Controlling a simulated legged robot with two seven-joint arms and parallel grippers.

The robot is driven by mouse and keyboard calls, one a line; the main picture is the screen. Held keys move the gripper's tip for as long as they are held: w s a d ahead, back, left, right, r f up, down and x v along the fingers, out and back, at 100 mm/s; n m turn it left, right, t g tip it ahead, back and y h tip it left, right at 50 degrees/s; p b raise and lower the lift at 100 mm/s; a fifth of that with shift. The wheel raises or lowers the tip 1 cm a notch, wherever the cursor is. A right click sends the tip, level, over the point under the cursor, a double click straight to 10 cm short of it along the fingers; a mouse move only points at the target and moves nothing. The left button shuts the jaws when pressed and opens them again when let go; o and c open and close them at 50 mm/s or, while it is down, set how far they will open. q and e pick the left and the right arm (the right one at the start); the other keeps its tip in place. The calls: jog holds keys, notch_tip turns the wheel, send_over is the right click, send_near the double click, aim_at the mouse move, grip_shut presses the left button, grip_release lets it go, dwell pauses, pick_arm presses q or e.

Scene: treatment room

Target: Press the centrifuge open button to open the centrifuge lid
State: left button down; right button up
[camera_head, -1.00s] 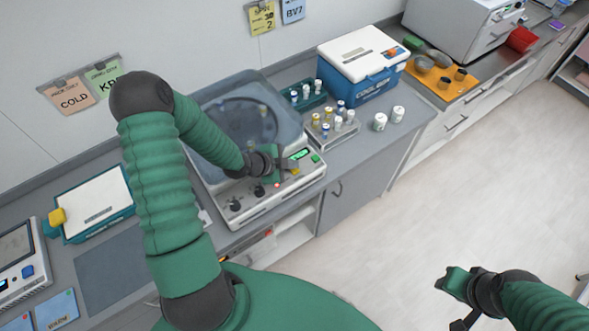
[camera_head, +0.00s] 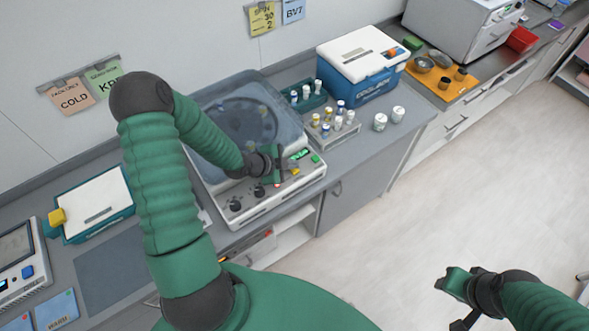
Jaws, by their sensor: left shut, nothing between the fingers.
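The centrifuge (camera_head: 311,178) stands on the counter. Its clear bluish lid (camera_head: 222,92) lies over the round rotor chamber and looks shut. Its front panel has a lit green display (camera_head: 299,154), a green button (camera_head: 315,159), a yellow button (camera_head: 296,171), a small red light or button (camera_head: 277,185) and dark knobs (camera_head: 236,205). My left gripper (camera_head: 278,180) is shut and empty, pointing down at the panel left of the display, close to the red spot. I cannot tell whether it touches. My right gripper (camera_head: 453,279) hangs over the floor, away from the counter; its jaw gap is unclear.
Right of the centrifuge are a tube rack (camera_head: 334,137), a teal tray with vials (camera_head: 298,106), white jars (camera_head: 380,122) and a blue-and-white cooler box (camera_head: 362,92). A teal box with a white lid (camera_head: 94,208) stands at the left. The floor at right is clear.

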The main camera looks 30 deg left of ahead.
dwell(0.4)
pick_arm(q)
jog(key=shift+d+f+b, duration=0.1)
jog(key=shift+f+b, duration=0.25)
jog(key=shift+s+f+b, duration=0.15)
jog(key=shift+f+b, duration=0.35)
jog(key=shift+f, duration=0.05)
dwell(0.6)
jog(key=shift+r+p, duration=0.95)
jog(key=shift+r, duration=0.05)
